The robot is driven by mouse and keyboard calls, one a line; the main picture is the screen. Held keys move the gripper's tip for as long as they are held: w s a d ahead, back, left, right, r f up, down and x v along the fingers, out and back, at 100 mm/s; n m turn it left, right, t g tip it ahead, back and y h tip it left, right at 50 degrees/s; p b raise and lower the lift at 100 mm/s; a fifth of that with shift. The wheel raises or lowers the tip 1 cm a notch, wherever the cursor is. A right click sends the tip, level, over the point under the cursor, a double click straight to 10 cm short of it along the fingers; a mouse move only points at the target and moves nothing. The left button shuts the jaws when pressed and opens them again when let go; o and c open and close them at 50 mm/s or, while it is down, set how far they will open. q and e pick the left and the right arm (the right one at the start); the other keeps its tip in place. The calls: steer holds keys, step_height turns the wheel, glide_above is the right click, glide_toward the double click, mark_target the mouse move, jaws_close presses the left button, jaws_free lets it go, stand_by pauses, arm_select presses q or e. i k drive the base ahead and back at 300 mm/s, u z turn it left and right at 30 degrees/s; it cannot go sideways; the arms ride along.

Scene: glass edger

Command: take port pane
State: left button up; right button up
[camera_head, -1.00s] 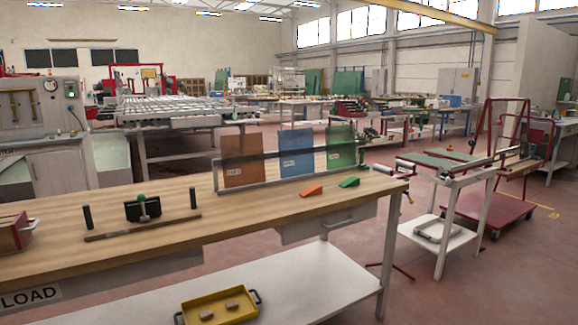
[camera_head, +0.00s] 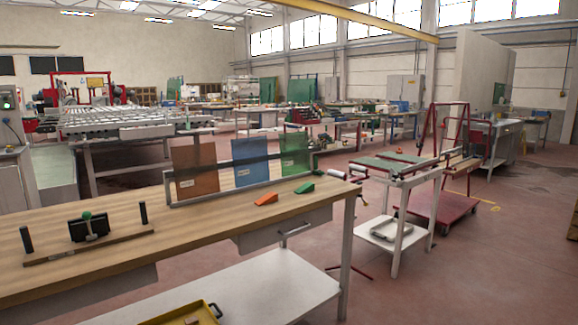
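Three coloured panes stand upright in a grey rack (camera_head: 228,190) along the back edge of the wooden workbench (camera_head: 130,222). The left one is a brown-orange pane (camera_head: 196,171), the middle one a blue pane (camera_head: 251,163), the right one a green pane (camera_head: 294,153). The brown and green panes carry small labels that are too small to read. Which of them is the port pane I cannot tell. Neither of my grippers shows in the view.
An orange wedge (camera_head: 266,199) and a green wedge (camera_head: 305,188) lie before the rack. A black holder with a green knob (camera_head: 88,227) stands at bench left. A small white table (camera_head: 398,190) and a red trolley (camera_head: 436,208) stand right, with open floor in front.

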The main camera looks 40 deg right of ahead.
mark_target(195, 169)
steer(key=u, duration=3.45)
steer(key=k, duration=2.95)
steer(key=z, duration=0.45)
